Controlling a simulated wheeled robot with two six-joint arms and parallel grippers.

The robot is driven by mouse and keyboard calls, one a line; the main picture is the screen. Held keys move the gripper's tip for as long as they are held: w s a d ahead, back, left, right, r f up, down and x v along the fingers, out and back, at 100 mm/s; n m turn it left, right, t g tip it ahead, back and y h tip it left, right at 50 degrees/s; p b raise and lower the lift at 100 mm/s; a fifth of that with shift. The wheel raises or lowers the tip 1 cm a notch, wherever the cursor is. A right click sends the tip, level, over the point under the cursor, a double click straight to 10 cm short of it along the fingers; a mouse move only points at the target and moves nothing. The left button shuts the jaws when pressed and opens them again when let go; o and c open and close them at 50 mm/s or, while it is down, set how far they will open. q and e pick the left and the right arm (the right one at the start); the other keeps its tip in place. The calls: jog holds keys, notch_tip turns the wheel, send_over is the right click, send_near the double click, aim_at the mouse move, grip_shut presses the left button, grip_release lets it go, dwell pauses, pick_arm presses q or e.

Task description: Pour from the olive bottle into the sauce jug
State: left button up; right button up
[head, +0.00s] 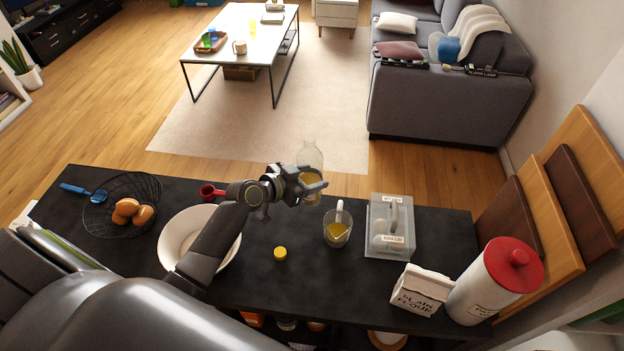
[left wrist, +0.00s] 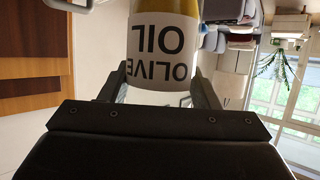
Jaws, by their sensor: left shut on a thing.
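The olive bottle (head: 311,156) is clear glass with yellow oil in its lower part. It looks roughly upright, near the counter's far edge; whether its base touches the counter is unclear. My left gripper (head: 314,186) is shut on its body. In the left wrist view the bottle's white label (left wrist: 165,48) reads OLIVE OIL upside down between the fingers. The sauce jug (head: 337,232) is clear with a pale handle. It stands upright on the counter, nearer than the bottle and slightly right, with yellow liquid inside. My right gripper is out of view.
A yellow cap (head: 280,253) lies on the dark counter (head: 310,275). A white bowl (head: 171,241) is left, partly under my left arm, with a red cup (head: 209,192) behind it. A clear lidded box (head: 390,226), flour bag (head: 421,289) and red-lidded canister (head: 494,283) stand right.

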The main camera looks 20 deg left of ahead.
aim_at(308, 171)
pick_arm(q)
jog(key=w+a+r, duration=0.1)
jog(key=a+r, duration=0.2)
jog(key=a, duration=0.2)
jog(key=shift+r, duration=0.25)
dwell(0.3)
jog(key=s+d+r+m+h+b, duration=0.1)
jog(key=s, duration=0.1)
jog(key=s+d+r+g+h+b, duration=0.1)
jog(key=s+b, duration=0.1)
jog(key=s+d+r+m+b, duration=0.1)
jog(key=s+d, duration=0.1)
jog(key=shift+s+r+m+h, duration=0.25)
jog(key=shift+m+h, duration=0.05)
jog(key=shift+h, duration=0.1)
jog(key=s+d+r+m+g+h+b, duration=0.2)
jog(key=s+d, duration=0.3)
jog(key=s, duration=0.4)
jog(key=shift+s+d+r+m+g+b, duration=0.15)
jog(key=shift+s+r+m+g+b, duration=0.2)
jog(key=shift+m+g+b, duration=0.3)
